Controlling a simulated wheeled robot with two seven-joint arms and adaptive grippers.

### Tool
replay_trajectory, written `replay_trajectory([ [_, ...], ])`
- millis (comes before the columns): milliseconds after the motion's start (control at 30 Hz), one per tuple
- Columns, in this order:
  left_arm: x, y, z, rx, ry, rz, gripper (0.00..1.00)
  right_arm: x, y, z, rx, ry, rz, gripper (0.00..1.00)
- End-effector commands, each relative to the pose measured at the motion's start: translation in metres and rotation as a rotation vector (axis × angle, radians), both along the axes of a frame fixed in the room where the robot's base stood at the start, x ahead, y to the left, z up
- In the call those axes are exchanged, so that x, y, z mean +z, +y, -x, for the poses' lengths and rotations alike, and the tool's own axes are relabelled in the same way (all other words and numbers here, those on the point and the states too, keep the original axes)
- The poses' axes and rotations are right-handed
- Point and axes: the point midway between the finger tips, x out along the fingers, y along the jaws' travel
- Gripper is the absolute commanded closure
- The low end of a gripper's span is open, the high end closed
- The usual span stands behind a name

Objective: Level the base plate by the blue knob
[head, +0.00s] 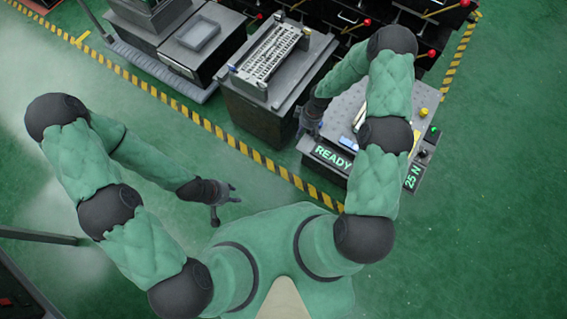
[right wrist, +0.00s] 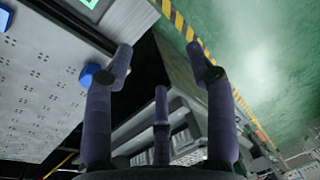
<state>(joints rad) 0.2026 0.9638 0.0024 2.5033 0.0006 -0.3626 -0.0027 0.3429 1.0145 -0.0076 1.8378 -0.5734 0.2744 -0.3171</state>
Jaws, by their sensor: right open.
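The base plate is a grey perforated plate (head: 346,105) on the fixture with the READY sign, in the right of the head view; it fills the left of the right wrist view (right wrist: 38,85). The blue knob (right wrist: 89,77) is at the plate's edge in the right wrist view, beside my right gripper's left finger. I cannot make it out clearly in the head view. My right gripper (head: 308,128) is open and empty at the plate's left side; its fingers (right wrist: 160,70) are spread. My left gripper (head: 224,207) hangs open and empty over the floor, away from the fixture.
The fixture has a READY sign (head: 333,158), a 25 N display (head: 412,177), a yellow knob (head: 424,112) and a green button (head: 435,132). A dark pedestal with a slotted grey block (head: 268,55) stands left of it. Striped tape (head: 235,143) crosses the green floor.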

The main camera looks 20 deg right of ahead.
Motion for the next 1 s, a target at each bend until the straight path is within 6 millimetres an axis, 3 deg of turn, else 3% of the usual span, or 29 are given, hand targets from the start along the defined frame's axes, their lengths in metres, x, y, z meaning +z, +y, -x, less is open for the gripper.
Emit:
replay_trajectory([
  [500, -0.032, 0.000, 0.000, 0.000, 0.000, 0.000, 0.60, -0.027, 0.069, 0.054, -0.197, 0.041, -0.124, 0.44],
  [1000, -0.066, 0.000, 0.000, 0.000, 0.000, 0.000, 0.60, -0.045, 0.118, 0.119, -0.443, 0.107, -0.186, 0.44],
])
